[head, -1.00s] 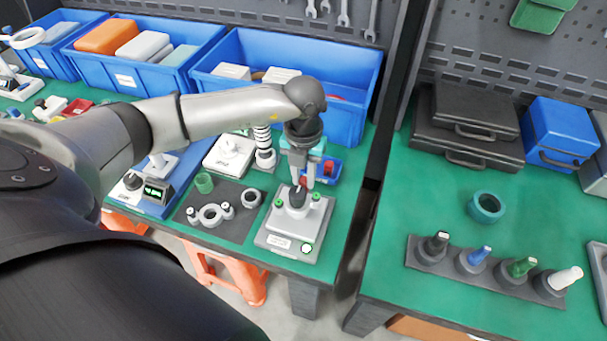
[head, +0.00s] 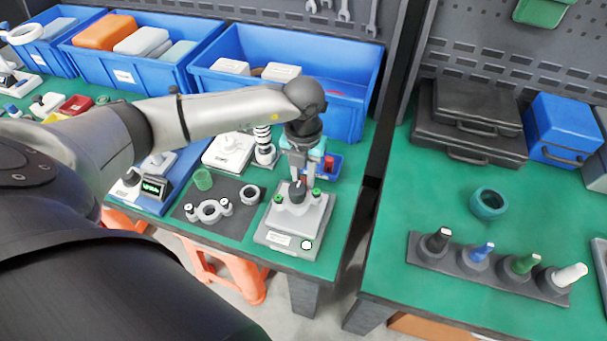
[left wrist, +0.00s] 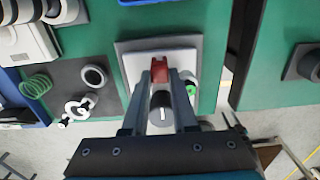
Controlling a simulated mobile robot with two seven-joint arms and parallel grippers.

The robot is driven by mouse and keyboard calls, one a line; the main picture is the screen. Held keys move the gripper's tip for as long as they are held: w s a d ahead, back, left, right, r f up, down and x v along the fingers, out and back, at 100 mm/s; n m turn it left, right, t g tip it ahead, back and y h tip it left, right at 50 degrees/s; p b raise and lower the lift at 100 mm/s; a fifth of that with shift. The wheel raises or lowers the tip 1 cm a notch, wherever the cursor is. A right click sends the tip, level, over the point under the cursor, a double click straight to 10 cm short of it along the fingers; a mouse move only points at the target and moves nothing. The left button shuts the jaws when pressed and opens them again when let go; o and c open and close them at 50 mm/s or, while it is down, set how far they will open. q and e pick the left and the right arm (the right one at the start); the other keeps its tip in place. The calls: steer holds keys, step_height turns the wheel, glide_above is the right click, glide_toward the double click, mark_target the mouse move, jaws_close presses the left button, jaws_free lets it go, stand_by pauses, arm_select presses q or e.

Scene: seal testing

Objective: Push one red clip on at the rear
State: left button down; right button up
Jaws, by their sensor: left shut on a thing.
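My left gripper (head: 300,174) reaches down over the grey test fixture (head: 312,220) at the front edge of the left bench. In the left wrist view its fingers (left wrist: 160,80) are shut on a red clip (left wrist: 160,73), held at the far side of the fixture's dark knob (left wrist: 162,104). I cannot tell whether the clip touches the fixture (left wrist: 130,66). In the head view the clip is hidden by the fingers. A green cap (left wrist: 191,89) shows at the right of the knob. My right gripper is not in view.
A small blue tray (head: 336,173) with red inside stands just behind the fixture. A dark mat (head: 238,228) with white rings lies left of it. Large blue bins (head: 345,120) line the back. A gap separates this bench from the right bench (head: 400,300).

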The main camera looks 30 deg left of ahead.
arm_select(q)
steer(key=shift+f+b, duration=0.3)
steer(key=shift+f, duration=0.15)
steer(key=c, duration=0.6)
jaws_free()
step_height(320, 180, up, 7)
steer(key=p, duration=0.6)
steer(key=shift+r, duration=0.1)
stand_by(0.4)
